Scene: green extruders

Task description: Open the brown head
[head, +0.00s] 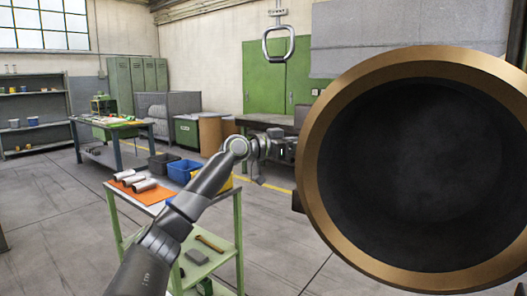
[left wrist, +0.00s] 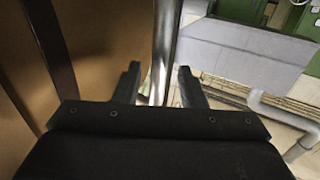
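The brown head (head: 318,150) is a large round piece with a bronze rim and a dark hollow face, filling the right of the head view. In the left wrist view its brown surface (left wrist: 100,45) fills the left side. My left arm reaches up to the head's left edge, with the left gripper (head: 284,147) close beside it. In the left wrist view the left gripper (left wrist: 160,82) has its fingers apart, with a shiny upright metal bar (left wrist: 163,50) showing between them. I cannot tell how deep the bar sits. My right gripper is out of view.
A green cart (head: 239,225) with an orange mat and white rolls stands below my left arm. A workbench (head: 112,133) and shelves (head: 35,118) are at the left. Open floor lies at the front left.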

